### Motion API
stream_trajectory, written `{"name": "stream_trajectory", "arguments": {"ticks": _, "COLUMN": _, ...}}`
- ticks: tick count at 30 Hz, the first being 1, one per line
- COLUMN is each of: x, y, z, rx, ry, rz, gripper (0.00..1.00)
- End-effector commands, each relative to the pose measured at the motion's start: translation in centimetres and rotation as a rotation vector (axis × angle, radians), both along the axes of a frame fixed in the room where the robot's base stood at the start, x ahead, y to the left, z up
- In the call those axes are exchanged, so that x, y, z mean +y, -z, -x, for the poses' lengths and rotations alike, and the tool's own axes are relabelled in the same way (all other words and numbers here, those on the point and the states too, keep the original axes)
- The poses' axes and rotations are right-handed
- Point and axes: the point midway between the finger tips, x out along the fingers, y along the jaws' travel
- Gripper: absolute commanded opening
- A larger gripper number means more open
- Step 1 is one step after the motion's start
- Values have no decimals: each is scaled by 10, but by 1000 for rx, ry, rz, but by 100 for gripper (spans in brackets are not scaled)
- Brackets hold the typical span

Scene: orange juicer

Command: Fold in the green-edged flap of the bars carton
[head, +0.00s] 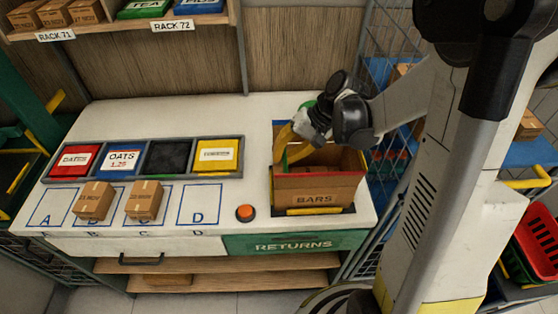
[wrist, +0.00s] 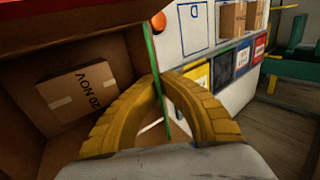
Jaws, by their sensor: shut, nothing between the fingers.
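The bars carton (head: 318,193) stands open on the right part of the bench. Its green-edged flap (head: 285,160) is at the carton's left side and stands up, not folded in. Its green edge also shows in the wrist view (wrist: 153,70), running down past the fingertips. My gripper (head: 284,143) has yellow fingers, shut and empty, at the carton's left side by this flap. In the wrist view the closed fingertips (wrist: 161,82) are right at the green edge; I cannot tell whether they touch it. A brown box marked 20 NOV (wrist: 80,88) lies inside the carton.
A row of bins (head: 143,178) and two small boxes (head: 94,200) (head: 144,199) on marked squares are further left. Square D (head: 199,205) is empty. Wire mesh (head: 388,150) stands on the right.

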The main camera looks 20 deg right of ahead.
Motion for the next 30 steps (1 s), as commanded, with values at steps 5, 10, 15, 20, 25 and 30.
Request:
{"name": "stream_trajectory", "arguments": {"ticks": 5, "x": -6, "y": 10, "z": 1, "rx": -42, "ry": 4, "rz": -131, "gripper": 0}}
{"name": "stream_trajectory", "arguments": {"ticks": 10, "x": -8, "y": 13, "z": 2, "rx": -82, "ry": 3, "rz": -250, "gripper": 0}}
{"name": "stream_trajectory", "arguments": {"ticks": 15, "x": -10, "y": 15, "z": 3, "rx": -113, "ry": 1, "rz": -344, "gripper": 0}}
{"name": "stream_trajectory", "arguments": {"ticks": 20, "x": -11, "y": 15, "z": 3, "rx": -133, "ry": 1, "rz": -403, "gripper": 0}}
{"name": "stream_trajectory", "arguments": {"ticks": 25, "x": -11, "y": 14, "z": 3, "rx": -143, "ry": 0, "rz": -434, "gripper": 0}}
{"name": "stream_trajectory", "arguments": {"ticks": 30, "x": -11, "y": 12, "z": 3, "rx": -146, "ry": 0, "rz": -444, "gripper": 0}}
